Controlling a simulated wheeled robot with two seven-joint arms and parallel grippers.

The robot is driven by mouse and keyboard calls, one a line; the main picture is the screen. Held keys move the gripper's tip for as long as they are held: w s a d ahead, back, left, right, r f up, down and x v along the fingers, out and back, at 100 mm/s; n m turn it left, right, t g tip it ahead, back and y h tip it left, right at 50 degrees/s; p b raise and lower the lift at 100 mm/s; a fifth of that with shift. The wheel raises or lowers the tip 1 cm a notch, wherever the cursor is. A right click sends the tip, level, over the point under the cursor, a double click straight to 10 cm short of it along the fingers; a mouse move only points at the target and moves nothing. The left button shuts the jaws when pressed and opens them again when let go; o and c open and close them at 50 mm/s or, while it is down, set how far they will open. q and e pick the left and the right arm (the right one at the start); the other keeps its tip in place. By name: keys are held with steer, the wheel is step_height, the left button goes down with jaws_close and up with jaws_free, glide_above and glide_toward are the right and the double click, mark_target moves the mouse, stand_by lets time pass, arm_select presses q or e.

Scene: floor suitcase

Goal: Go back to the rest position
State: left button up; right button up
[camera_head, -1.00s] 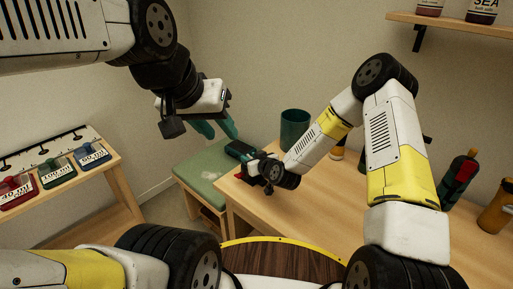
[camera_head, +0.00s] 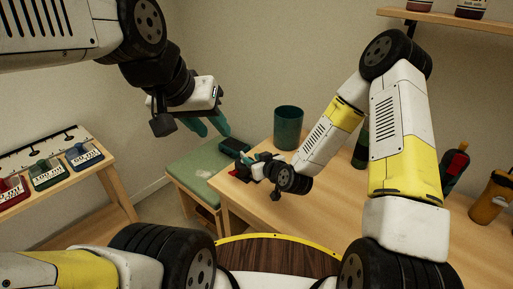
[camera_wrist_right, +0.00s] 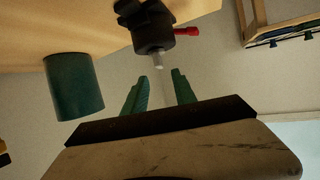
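My left gripper (camera_head: 211,130) hangs at the upper left of the head view. Its teal fingers are apart, with nothing visible between them. My right gripper (camera_head: 256,161) is low over the near left corner of the wooden table (camera_head: 330,215); its fingers are hard to make out there. In the right wrist view my right gripper (camera_wrist_right: 159,75) has its two teal fingers apart and no object held. Beyond its fingertips is a black device (camera_wrist_right: 152,29) with a red lever and a pale tip, at the table edge.
A dark green cup (camera_head: 288,128) stands on the table close to my right wrist. Bottles (camera_head: 455,169) stand at the right. A rack (camera_head: 98,183) with labelled containers is at the left. A wall shelf (camera_head: 450,22) is at the upper right.

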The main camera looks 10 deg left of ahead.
steer(key=s+d+r+m+g+h, duration=0.1)
steer(key=s+d+r+h, duration=0.15)
steer(key=d+r, duration=0.65)
steer(key=s+d+r+m+g+h, duration=0.1)
steer(key=s+d+r+g+h, duration=0.15)
steer(key=d+r, duration=0.55)
steer(key=s+d+r+m, duration=0.2)
steer(key=s+r, duration=0.3)
steer(key=s, duration=0.5)
steer(key=s+d+r+m+g, duration=0.1)
steer(key=s+d+r, duration=0.3)
steer(key=s, duration=0.6)
step_height(320, 180, up, 3)
steer(key=shift+f+m+h, duration=0.2)
steer(key=shift+m+h, duration=0.2)
steer(key=shift+m, duration=0.4)
steer(key=shift+s+d, duration=0.1)
